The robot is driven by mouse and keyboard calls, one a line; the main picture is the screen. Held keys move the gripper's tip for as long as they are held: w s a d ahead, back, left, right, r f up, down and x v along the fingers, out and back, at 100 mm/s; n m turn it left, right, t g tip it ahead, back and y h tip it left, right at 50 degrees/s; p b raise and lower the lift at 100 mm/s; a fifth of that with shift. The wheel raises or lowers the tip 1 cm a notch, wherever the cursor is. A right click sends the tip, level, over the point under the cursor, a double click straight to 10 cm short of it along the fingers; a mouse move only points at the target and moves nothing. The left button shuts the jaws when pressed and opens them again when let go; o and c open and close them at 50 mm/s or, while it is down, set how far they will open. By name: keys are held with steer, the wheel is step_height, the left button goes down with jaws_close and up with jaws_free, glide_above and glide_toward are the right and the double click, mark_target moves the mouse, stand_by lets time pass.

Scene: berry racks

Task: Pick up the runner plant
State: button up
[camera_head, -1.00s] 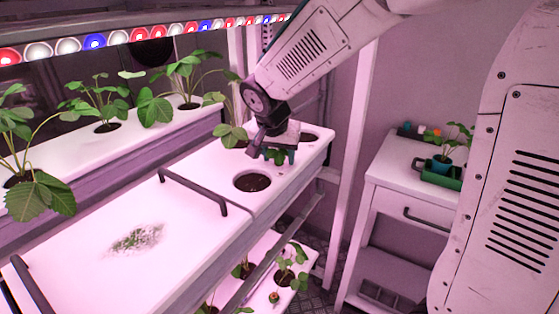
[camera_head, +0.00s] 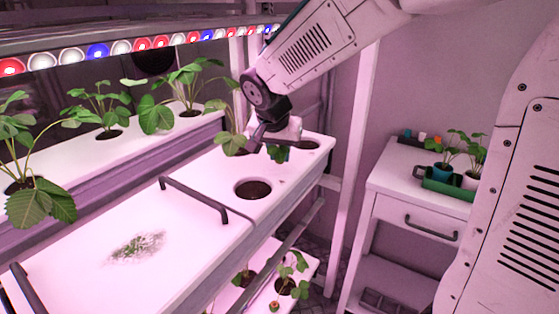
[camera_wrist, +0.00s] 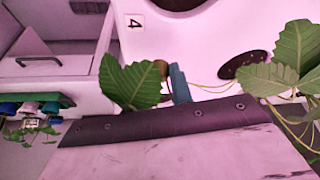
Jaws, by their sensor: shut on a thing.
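My gripper (camera_head: 279,147) is above the far end of the white planting trough (camera_head: 215,200), behind the dark round soil hole (camera_head: 253,188). It is shut on the runner plant (camera_head: 277,155), whose green leaves show under the jaws. In the wrist view a serrated leaf of the runner plant (camera_wrist: 133,84) lies beside a teal finger (camera_wrist: 180,85). Thin yellowish stems run from there toward a larger leafy plant (camera_wrist: 290,60) at the right. The other finger and the grip point are hidden.
A white cabinet (camera_head: 410,196) at the right bears a green tray (camera_head: 447,188) with a blue pot and a white pot. Black handles (camera_head: 193,192) stand up from the trough. More plants grow in the trough behind and on the shelf below.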

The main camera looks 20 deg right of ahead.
steer(key=s+a+r, duration=0.1)
steer(key=s+a, duration=0.1)
steer(key=s, duration=0.5)
steer(key=s+a+r, duration=0.1)
steer(key=s+a, duration=0.1)
steer(key=s, duration=0.6)
steer(key=shift+s+a, duration=0.2)
steer(key=shift+a, duration=0.05)
steer(key=shift+r, duration=0.1)
steer(key=shift+c, duration=0.8)
steer(key=shift+s+d+r, duration=0.1)
steer(key=shift+s+d, duration=0.15)
steer(key=shift+s, duration=0.4)
steer(key=shift+s+d+r, duration=0.1)
steer(key=shift+s+d, duration=0.15)
steer(key=shift+s, duration=0.35)
